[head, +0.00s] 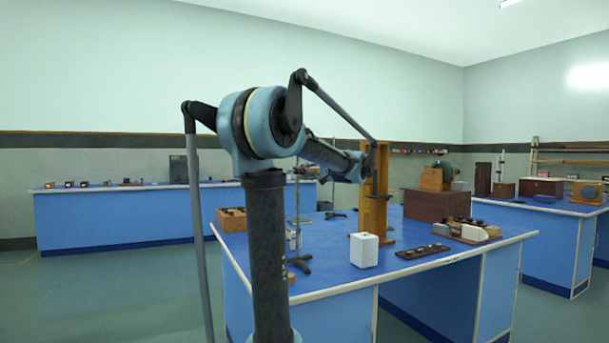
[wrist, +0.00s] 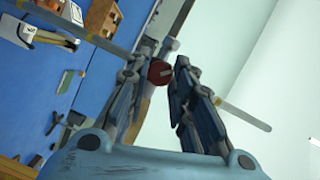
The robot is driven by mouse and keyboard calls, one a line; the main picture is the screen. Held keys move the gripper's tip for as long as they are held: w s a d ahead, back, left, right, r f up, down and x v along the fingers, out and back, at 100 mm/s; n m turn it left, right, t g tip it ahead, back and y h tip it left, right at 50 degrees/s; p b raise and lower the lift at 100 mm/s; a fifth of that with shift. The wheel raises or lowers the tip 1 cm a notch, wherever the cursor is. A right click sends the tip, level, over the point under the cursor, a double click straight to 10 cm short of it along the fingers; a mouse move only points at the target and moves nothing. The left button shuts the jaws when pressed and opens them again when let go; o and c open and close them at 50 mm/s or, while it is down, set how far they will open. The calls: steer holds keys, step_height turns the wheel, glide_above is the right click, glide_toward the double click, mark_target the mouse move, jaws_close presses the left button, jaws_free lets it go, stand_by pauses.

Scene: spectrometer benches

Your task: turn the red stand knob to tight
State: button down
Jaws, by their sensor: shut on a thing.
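The red stand knob (wrist: 160,73) shows in the wrist view as a small round red disc between the two fingers of my gripper (wrist: 164,62). My gripper is shut on it, one finger on each side. In the head view my arm reaches over the blue bench (head: 330,255) towards a tall wooden upright (head: 374,215). No mark showing how tight the knob is can be read.
Other benches stand behind and right.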

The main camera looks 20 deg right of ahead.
steer(key=m, duration=0.2)
steer(key=m+t, duration=0.1)
steer(key=m, duration=0.1)
steer(key=m+t, duration=0.1)
steer(key=m, duration=0.1)
steer(key=shift+f+y, duration=0.35)
steer(key=shift+y, duration=0.05)
stand_by(0.3)
steer(key=c, duration=1.4)
jaws_free()
steer(key=shift+o, duration=0.2)
steer(key=v, duration=1.2)
steer(key=shift+f, duration=0.25)
